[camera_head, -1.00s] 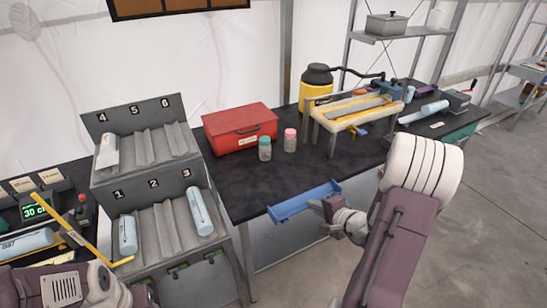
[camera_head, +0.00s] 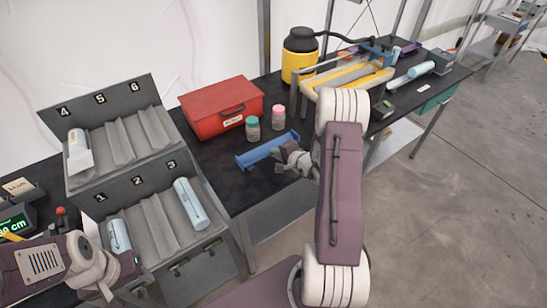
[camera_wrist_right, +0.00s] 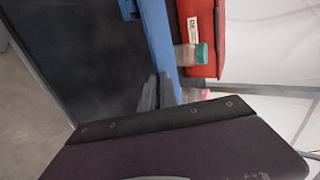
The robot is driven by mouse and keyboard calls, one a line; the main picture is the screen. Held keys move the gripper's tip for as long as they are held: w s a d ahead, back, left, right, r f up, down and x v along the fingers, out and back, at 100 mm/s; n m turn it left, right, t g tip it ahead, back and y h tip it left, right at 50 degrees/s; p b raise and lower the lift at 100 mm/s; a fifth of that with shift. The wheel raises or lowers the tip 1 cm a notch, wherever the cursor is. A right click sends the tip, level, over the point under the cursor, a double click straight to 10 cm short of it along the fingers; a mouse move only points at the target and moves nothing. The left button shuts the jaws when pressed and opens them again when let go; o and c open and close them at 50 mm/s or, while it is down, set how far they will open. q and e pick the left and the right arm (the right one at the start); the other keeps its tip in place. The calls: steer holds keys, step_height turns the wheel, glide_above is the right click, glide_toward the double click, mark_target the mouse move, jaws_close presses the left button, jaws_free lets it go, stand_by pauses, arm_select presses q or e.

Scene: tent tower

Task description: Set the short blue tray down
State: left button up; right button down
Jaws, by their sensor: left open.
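The short blue tray (camera_head: 262,152) is over the black table top, near its front edge, in front of the two small jars. I cannot tell if it touches the table. My right gripper (camera_head: 284,158) is at the tray's right front side, its fingers close together on the tray. In the right wrist view the two grey fingers (camera_wrist_right: 157,92) are against the blue tray (camera_wrist_right: 160,45), and their tips are partly hard to make out. My left gripper (camera_head: 128,278) is open, low at the left by the lower grey rack (camera_head: 158,228).
A red box (camera_head: 222,107), a green-lidded jar (camera_head: 253,128) and a pink-lidded jar (camera_head: 278,116) stand behind the tray. A yellow-framed fixture (camera_head: 345,82) stands to the right. Numbered racks with light blue cylinders (camera_head: 188,203) are at the left. Bare table lies left of the tray.

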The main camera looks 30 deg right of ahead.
steer(key=shift+w+f, duration=0.2)
steer(key=shift+w, duration=0.25)
steer(key=shift+s, duration=0.35)
steer(key=f, duration=0.2)
steer(key=f+p, duration=0.1)
steer(key=f, duration=0.1)
steer(key=shift+w, duration=0.3)
arm_select(q)
steer(key=shift+s+r, duration=0.4)
steer(key=shift+r, duration=0.15)
arm_select(e)
steer(key=shift+s+f+b, duration=0.15)
steer(key=shift+s+b, duration=0.05)
steer(key=shift+b, duration=0.25)
steer(key=c, duration=1.9)
jaws_free()
steer(key=shift+w, duration=0.1)
arm_select(q)
steer(key=shift+f, duration=0.2)
